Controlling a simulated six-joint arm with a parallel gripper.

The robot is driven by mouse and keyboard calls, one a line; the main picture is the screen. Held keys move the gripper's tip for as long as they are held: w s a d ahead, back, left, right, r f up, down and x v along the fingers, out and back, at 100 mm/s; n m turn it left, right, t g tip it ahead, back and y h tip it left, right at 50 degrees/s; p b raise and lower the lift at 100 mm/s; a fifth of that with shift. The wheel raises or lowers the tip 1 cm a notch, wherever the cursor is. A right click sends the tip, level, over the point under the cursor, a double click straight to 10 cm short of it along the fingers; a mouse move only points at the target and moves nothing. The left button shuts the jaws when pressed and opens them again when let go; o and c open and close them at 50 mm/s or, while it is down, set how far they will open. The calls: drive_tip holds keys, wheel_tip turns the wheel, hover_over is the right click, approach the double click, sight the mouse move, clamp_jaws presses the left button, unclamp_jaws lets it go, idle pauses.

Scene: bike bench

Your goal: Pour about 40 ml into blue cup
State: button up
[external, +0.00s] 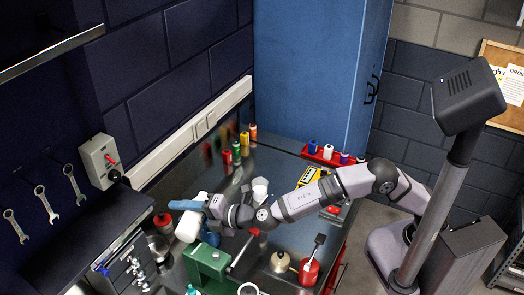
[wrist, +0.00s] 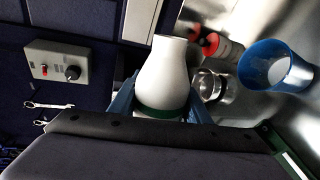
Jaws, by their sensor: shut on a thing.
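A white bottle (wrist: 165,72) with a green band is between the blue fingers of my gripper (wrist: 158,108) in the wrist view. My gripper is shut on it. In the external view the white bottle (external: 188,228) is tilted below my gripper (external: 186,205), above the bench. The blue cup (wrist: 252,58) is to the right of the bottle in the wrist view, apart from it; a pale round patch shows inside. In the external view the blue cup (external: 211,239) is partly hidden beside the bottle. No stream of liquid shows.
A green box (external: 206,264) stands in front. A white cup (external: 260,188), a round tan can (external: 280,262) and a red can (external: 309,272) are on the bench. A wall switch box (external: 101,160) is left.

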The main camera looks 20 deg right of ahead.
drive_tip(key=r+n+p, duration=0.1)
drive_tip(key=p, duration=0.4)
drive_tip(key=shift+w+d+r+t, duration=0.1)
drive_tip(key=shift+r+t, duration=0.1)
drive_tip(key=shift+t, duration=0.1)
drive_tip(key=shift+w+f+n+p, duration=0.1)
drive_tip(key=shift+f+n+p, duration=0.05)
drive_tip(key=shift+n+p, duration=0.25)
drive_tip(key=shift+r, duration=0.2)
drive_tip(key=shift+s+a+r+n+t, duration=0.1)
drive_tip(key=shift+r+n+t, duration=0.6)
drive_tip(key=shift+n, duration=1.35)
drive_tip(key=shift+s+a+r+n+t, duration=0.1)
drive_tip(key=shift+r+n+t, duration=0.6)
drive_tip(key=shift+n, duration=1.3)
drive_tip(key=shift+s+a+r+n+t, duration=0.1)
drive_tip(key=shift+r+n+t, duration=0.55)
drive_tip(key=shift+n, duration=1.4)
drive_tip(key=shift+d, duration=0.1)
